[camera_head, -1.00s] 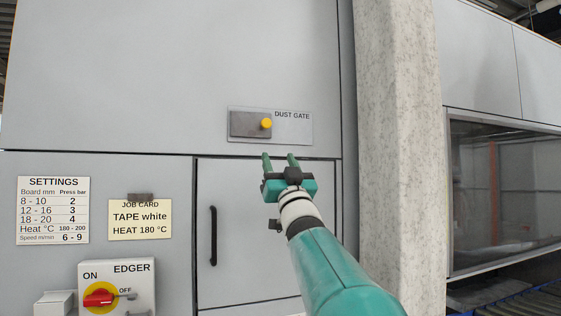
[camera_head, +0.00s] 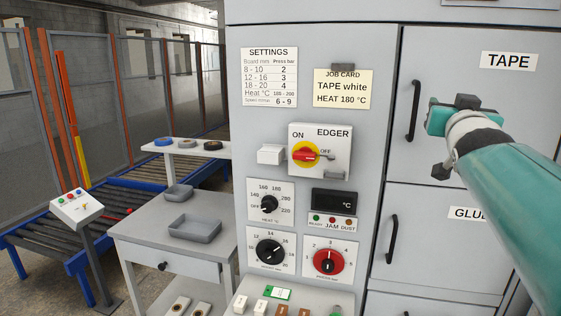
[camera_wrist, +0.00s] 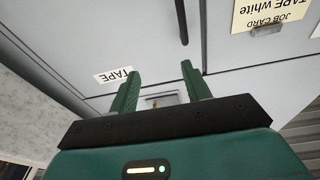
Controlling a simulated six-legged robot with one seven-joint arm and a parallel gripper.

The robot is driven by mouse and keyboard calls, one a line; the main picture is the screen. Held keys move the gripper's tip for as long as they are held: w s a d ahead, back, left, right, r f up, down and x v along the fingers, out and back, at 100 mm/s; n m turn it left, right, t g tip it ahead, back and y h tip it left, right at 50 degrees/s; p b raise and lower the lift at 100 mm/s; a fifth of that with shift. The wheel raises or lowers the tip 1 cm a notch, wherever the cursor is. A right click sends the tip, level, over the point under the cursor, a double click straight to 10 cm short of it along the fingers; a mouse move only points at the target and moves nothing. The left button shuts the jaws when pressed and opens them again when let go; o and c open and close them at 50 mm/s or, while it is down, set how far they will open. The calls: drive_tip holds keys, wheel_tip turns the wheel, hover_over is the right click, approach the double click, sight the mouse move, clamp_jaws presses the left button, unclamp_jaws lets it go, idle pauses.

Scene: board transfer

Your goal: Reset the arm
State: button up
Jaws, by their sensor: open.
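My gripper shows in the wrist view (camera_wrist: 160,88) with its two green fingers spread apart and nothing between them. In the head view only the back of my gripper (camera_head: 465,115) shows at the right, in front of the grey cabinet door labelled TAPE (camera_head: 508,61); its fingers are hidden there. The TAPE label (camera_wrist: 118,75) appears upside down in the wrist view, left of the fingers. The dust gate plate is out of the head view; a small plate with a yellowish spot (camera_wrist: 155,101) shows between the fingers in the wrist view.
Black door handles (camera_head: 413,110) stand out from the cabinet. The EDGER switch (camera_head: 320,150), dials (camera_head: 270,252) and job card (camera_head: 343,88) are left of my arm. A grey table (camera_head: 150,235) with trays and a roller conveyor (camera_head: 60,240) stand further left.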

drive_tip(key=s+a+f+n+g+y, duration=0.1)
drive_tip(key=s+a+f+g, duration=0.3)
drive_tip(key=f, duration=0.8)
drive_tip(key=s+a+f+n+g+y, duration=0.2)
drive_tip(key=s+a+f+g, duration=0.3)
drive_tip(key=s+a+f, duration=0.3)
drive_tip(key=s+a+f+n+g+y, duration=0.1)
drive_tip(key=s+a+f+g+y, duration=0.2)
drive_tip(key=s+f, duration=1)
drive_tip(key=a+f+g, duration=0.1)
drive_tip(key=a+f, duration=0.1)
drive_tip(key=a, duration=0.1)
drive_tip(key=shift+f+y, duration=0.3)
drive_tip(key=shift+f, duration=0.05)
drive_tip(key=shift+a, duration=0.1)
drive_tip(key=shift+c, duration=0.5)
